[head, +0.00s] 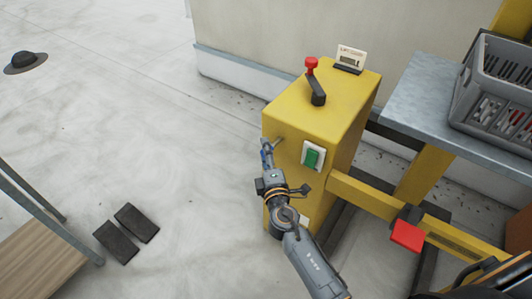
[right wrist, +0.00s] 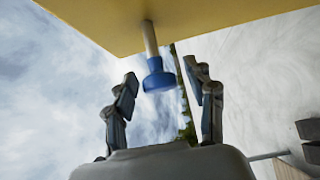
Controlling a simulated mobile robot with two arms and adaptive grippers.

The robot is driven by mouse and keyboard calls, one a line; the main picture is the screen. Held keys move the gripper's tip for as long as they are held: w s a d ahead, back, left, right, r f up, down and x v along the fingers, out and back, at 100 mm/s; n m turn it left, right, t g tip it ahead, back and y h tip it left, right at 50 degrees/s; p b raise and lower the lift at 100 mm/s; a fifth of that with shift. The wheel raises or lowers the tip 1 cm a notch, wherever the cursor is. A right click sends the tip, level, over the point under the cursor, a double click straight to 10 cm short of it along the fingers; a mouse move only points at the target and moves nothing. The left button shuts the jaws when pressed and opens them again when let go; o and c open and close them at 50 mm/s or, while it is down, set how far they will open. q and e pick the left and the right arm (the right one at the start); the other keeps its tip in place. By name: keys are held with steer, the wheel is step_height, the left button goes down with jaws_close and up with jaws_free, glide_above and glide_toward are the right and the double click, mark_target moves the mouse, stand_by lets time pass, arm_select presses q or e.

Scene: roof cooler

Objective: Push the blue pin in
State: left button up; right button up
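The blue pin (right wrist: 158,76) shows in the right wrist view as a blue, wide-ended knob on a pale metal shaft. The shaft sticks out of the yellow box (right wrist: 200,14), so a length of it is exposed. My right gripper (right wrist: 161,80) is open, with one finger on each side of the knob and visible gaps between. In the head view my right gripper (head: 267,158) is at the left side of the yellow box (head: 287,122), and the knob is hard to tell apart from the fingers. My left gripper is not in view.
The box carries a red knob (head: 311,65), a black lever (head: 317,93), a small sign (head: 351,57) and a green switch (head: 313,157). A grey crate (head: 490,80) stands on a metal shelf (head: 420,97) at right.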

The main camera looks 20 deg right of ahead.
mark_target(271, 135)
jaws_close()
steer(key=shift+w+d, duration=0.2)
steer(key=shift+d, duration=0.05)
steer(key=w+d, duration=0.2)
steer(key=shift+d, duration=0.3)
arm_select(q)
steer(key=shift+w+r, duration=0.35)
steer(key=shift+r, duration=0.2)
arm_select(e)
steer(key=shift+o, duration=0.4)
jaws_free()
